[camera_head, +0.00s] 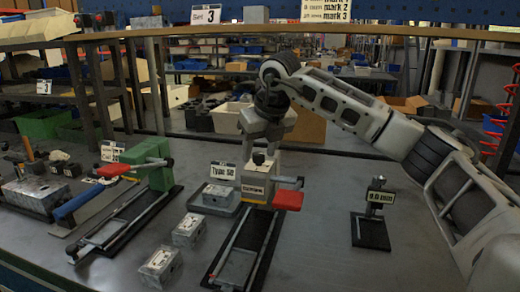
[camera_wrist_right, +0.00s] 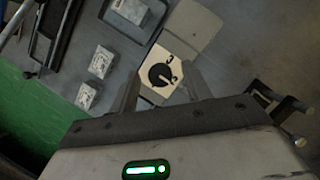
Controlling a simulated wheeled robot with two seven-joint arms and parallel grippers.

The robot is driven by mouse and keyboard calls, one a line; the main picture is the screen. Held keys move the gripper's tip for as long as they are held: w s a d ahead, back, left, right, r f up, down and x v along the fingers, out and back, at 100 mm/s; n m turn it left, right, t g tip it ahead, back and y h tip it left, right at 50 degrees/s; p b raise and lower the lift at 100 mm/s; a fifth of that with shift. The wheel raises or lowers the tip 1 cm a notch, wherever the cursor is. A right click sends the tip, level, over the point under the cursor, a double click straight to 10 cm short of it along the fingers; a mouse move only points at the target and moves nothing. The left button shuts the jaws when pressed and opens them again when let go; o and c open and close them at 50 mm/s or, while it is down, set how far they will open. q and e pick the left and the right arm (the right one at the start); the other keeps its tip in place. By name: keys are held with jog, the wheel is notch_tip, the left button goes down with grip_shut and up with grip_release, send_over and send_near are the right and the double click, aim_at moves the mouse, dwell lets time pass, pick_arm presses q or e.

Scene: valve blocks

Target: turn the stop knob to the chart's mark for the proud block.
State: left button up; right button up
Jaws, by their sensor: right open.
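The stop knob is a black round knob on a pale dial plate; it shows in the right wrist view (camera_wrist_right: 159,75) and in the head view (camera_head: 258,158). My right gripper (camera_head: 261,146) is open, pointing down just over the knob; the knob shows between and beyond its fingers in the right wrist view (camera_wrist_right: 160,88). The chart (camera_head: 325,10) hangs at the top, partly cut off, with lines ending in "mark 2" and "mark 3" legible. Two grey metal blocks, a nearer one (camera_head: 160,268) and a farther one (camera_head: 188,230), lie on the bench. My left gripper is out of view.
A tray (camera_head: 207,207) with another block and a "Type 50" sign stands left of the knob's fixture. A red-handled lever (camera_head: 288,200) juts right. A gauge stand (camera_head: 372,228) appears to read 9.0 mm. A green press (camera_head: 150,165) stands left. Bench between lever and gauge is clear.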

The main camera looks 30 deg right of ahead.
jog(key=c, duration=1)
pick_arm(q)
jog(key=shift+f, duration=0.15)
